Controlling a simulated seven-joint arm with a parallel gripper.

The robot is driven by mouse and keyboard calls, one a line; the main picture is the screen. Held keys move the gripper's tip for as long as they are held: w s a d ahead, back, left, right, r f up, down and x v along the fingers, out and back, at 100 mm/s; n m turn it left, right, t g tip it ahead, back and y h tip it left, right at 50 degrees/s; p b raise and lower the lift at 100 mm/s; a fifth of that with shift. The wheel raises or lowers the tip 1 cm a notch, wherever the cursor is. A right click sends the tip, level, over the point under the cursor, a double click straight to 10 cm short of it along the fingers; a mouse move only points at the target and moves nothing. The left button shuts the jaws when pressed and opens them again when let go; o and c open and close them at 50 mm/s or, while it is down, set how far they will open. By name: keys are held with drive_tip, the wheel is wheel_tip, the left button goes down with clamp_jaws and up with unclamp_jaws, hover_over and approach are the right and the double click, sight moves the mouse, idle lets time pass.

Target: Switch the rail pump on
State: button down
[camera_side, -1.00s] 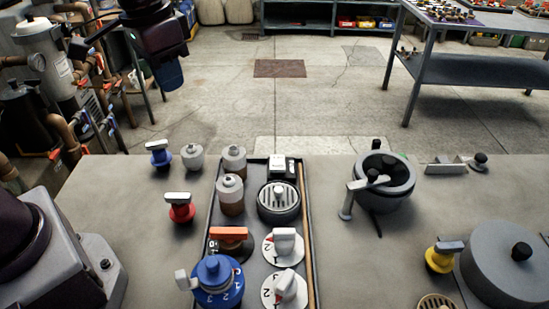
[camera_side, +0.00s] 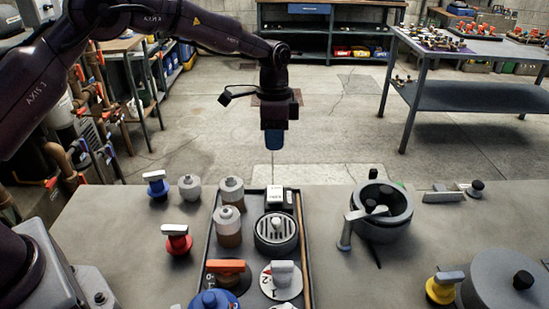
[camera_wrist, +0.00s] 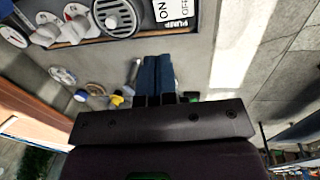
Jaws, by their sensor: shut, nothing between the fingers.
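The pump switch (camera_side: 276,195) is a small white block at the far end of the dark tray on the bench. In the wrist view the switch (camera_wrist: 172,10) shows ON and OFF lettering beside a black PUMP label, partly cut by the top edge. Which way it is set I cannot tell. My gripper (camera_side: 273,142) hangs fingers down, above and behind the switch in the side view, apart from it. Its blue fingers (camera_wrist: 158,72) are together and empty in the wrist view, below the switch.
A round grey grille (camera_side: 276,232) sits just in front of the switch. A grey pot with a handle (camera_side: 380,212) stands to the right. The air around my gripper is clear.

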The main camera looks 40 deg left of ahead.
sight(274, 198)
drive_tip(key=f, duration=0.4)
drive_tip(key=s+d+f, duration=0.1)
drive_tip(key=f, duration=0.7)
drive_tip(key=shift+s+d+f, duration=0.15)
drive_tip(key=shift+f, duration=0.1)
